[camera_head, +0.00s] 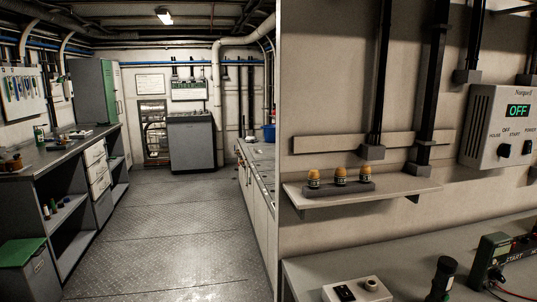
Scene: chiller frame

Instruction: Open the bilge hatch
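The floor (170,235) is grey patterned metal plate and runs down the middle of the room. Thin seams cross it. I cannot make out a handle or a clear hatch outline, so I cannot tell which part, if any, is the bilge hatch. Neither of my grippers shows in the view.
A workbench (62,156) with open shelves and white drawers lines the left; a green-lidded bin (28,275) stands at its near end. A grey cabinet (192,143) stands at the back. A near wall with a shelf (360,192) fills the right. The middle aisle is clear.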

